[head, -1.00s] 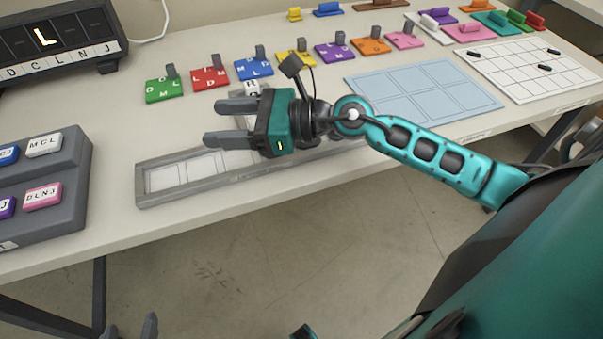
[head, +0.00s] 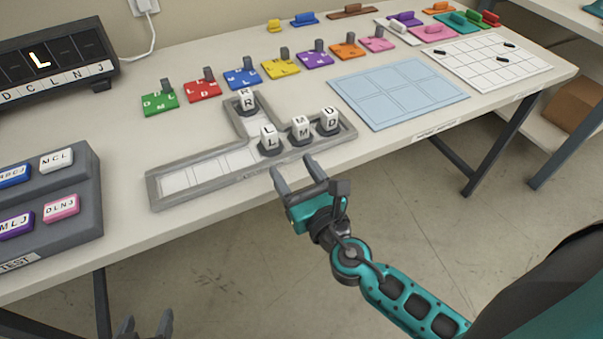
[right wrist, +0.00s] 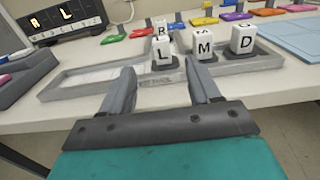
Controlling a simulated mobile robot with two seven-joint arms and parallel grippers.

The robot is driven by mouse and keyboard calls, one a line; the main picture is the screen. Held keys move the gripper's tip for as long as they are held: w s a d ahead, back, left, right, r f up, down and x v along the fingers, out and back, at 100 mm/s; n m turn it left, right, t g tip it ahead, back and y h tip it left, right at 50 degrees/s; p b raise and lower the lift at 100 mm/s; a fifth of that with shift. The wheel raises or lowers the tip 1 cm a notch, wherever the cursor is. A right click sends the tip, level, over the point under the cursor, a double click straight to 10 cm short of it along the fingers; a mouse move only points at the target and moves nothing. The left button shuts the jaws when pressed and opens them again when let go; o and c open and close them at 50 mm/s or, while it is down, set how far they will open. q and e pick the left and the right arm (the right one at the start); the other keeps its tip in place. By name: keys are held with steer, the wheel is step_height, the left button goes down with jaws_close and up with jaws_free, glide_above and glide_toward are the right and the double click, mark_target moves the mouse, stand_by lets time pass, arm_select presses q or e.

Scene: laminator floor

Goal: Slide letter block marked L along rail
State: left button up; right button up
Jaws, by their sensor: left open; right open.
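The white block marked L (head: 269,138) stands on a dark base in the grey rail tray (head: 150,190), at the left end of a row with the M block (head: 301,128) and the D block (head: 329,120). The R block (head: 247,101) stands in the side branch behind. My right gripper (head: 296,172) is open and empty in front of the tray's near edge. In the right wrist view the L block (right wrist: 163,50) stands beyond the open fingers (right wrist: 165,85). My left gripper (head: 145,325) is open at the bottom edge of the head view, away from the table.
The rail's left part is empty. A display (head: 50,62) shows a lit L at the back left. A grey button box (head: 85,205) stands front left. Coloured handled plates, including a green one (head: 160,102), line up behind the rail. A blue grid mat (head: 400,95) lies to the right.

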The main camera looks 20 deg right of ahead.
mark_target(271, 135)
stand_by(0.3)
steer(key=w, duration=1.3)
steer(key=shift+a+p, duration=0.2)
steer(key=shift+p, duration=0.15)
steer(key=shift+c, duration=0.3)
steer(key=shift+s, duration=0.1)
jaws_close()
